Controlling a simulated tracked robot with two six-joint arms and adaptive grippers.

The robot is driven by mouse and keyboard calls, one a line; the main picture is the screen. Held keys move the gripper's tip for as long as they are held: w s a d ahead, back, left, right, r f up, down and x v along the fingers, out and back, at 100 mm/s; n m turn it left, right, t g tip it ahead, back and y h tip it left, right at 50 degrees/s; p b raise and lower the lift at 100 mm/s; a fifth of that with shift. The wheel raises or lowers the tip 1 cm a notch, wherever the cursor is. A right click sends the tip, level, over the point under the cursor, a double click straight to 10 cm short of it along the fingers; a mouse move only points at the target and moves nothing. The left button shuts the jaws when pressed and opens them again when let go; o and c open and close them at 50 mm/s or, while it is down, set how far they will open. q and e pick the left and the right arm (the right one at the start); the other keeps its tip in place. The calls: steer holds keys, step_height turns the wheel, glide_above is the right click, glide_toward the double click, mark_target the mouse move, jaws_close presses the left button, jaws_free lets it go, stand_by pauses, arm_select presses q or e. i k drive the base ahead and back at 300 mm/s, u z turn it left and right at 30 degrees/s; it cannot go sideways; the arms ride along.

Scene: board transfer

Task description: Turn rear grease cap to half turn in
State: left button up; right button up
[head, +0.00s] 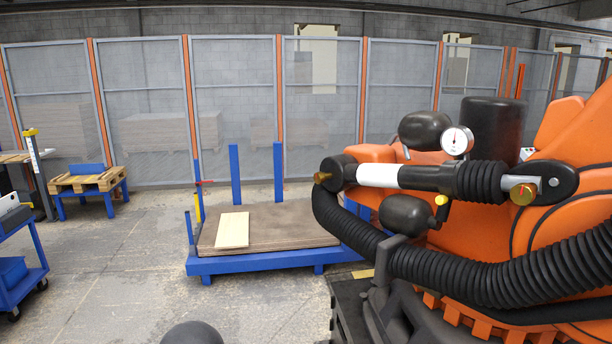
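A large orange industrial robot (568,238) fills the right side. A cylinder with a white section (378,175) and a black bellows runs across its front. A brass cap (322,177) sticks out to the left at the cylinder's left end. A second brass cap (522,194) with a small red mark sits at the right end, by a black eye joint (553,183). I cannot tell from the picture which one is the rear grease cap or how far either is turned. Neither of my grippers is in view.
A pressure gauge (457,140) stands above the cylinder. A thick black corrugated hose (470,283) loops below it. A blue stand (262,263) carries brown sheets and a pale board (232,230). Mesh fencing (235,95) closes the back. The floor at left is mostly open.

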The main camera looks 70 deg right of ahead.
mark_target(319, 177)
steer(key=z, duration=0.5)
steer(key=i, duration=1.15)
steer(key=z, duration=0.75)
steer(key=k, duration=0.8)
steer(key=z, duration=0.2)
steer(key=i, duration=0.85)
steer(key=u, duration=0.05)
